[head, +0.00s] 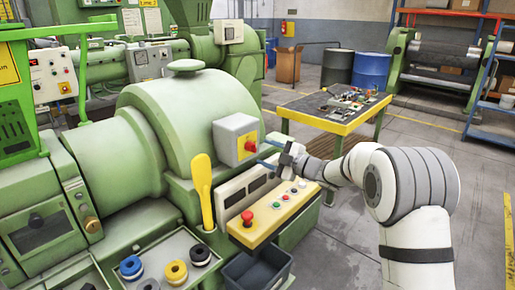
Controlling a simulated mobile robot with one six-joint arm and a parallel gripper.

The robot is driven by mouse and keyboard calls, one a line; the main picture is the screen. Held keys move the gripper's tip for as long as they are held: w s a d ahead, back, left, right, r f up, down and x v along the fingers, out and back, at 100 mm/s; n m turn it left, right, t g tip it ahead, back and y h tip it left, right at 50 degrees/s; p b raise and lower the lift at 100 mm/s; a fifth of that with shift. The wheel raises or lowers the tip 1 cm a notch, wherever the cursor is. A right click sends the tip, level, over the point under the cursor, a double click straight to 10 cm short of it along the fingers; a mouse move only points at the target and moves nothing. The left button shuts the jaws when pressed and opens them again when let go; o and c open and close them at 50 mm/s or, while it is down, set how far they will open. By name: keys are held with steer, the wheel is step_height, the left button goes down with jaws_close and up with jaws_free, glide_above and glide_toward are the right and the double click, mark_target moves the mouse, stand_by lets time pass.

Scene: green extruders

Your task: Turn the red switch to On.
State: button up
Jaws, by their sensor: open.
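The red switch (249,146) sits on a yellow plate on the front right face of a grey box (229,127). The box is mounted on the green extruder (182,110). The switch is small here, and I cannot read its position or any On mark. My gripper (269,153) is just right of the switch and points left toward it. Its two blue-tipped fingers are spread apart with nothing seen between them. A small gap shows between the fingertips and the switch in the picture; I cannot tell the exact distance in depth.
Below my gripper is a yellow panel (266,229) with a red mushroom button (247,217) and several smaller buttons. A yellow lever (203,188) stands left of it. A yellow-edged table (335,127) with tools stands behind my arm. Grey floor is clear at right.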

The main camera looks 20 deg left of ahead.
mark_target(252, 147)
steer(key=p+x, duration=0.1)
steer(key=x, duration=0.3)
steer(key=shift+w+a, duration=0.15)
steer(key=shift+a, duration=0.2)
steer(key=shift+c, duration=0.2)
